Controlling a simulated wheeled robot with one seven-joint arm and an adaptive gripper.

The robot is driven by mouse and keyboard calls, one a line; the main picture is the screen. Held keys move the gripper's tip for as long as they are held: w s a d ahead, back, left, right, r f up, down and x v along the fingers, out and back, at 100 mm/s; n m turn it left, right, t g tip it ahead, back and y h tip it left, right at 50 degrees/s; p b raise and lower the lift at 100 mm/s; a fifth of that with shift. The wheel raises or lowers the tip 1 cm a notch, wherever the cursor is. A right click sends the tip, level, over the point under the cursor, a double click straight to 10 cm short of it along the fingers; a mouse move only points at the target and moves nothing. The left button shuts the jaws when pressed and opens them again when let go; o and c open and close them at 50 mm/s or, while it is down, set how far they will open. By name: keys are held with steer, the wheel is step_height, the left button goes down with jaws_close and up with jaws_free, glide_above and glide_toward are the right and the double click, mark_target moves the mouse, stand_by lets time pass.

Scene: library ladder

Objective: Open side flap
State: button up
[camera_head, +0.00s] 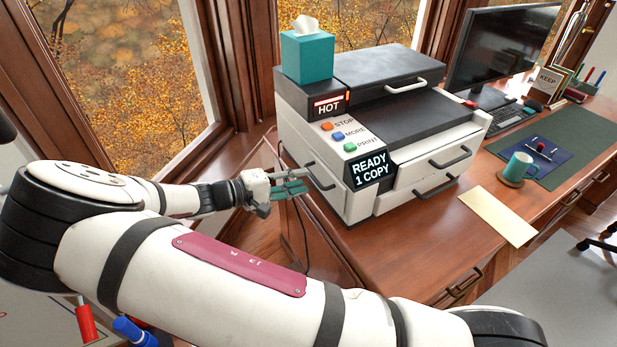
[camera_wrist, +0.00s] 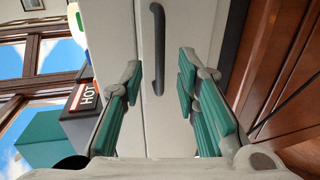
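The side flap is a pale panel on the printer's left side. In the wrist view the flap (camera_wrist: 190,25) fills the middle and carries a dark bar handle (camera_wrist: 158,50). In the head view the handle (camera_head: 320,178) shows at the printer's left side, just beyond my fingers. My gripper (camera_head: 288,187) is beside that side of the printer. In the wrist view my gripper (camera_wrist: 160,75) is open, its green-padded fingers spread to either side of the handle's lower end. Nothing is held, and I cannot tell any contact. The flap looks shut.
The printer (camera_head: 390,110) stands on a wooden desk (camera_head: 400,260), with a teal tissue box (camera_head: 307,55) on top. A dark cable (camera_head: 300,235) hangs near my gripper. A mug (camera_head: 518,167), an envelope (camera_head: 498,215) and a monitor (camera_head: 500,50) are to the right. Windows are behind.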

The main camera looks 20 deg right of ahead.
mark_target(319, 184)
steer(key=shift+x, duration=1.7)
jaws_close()
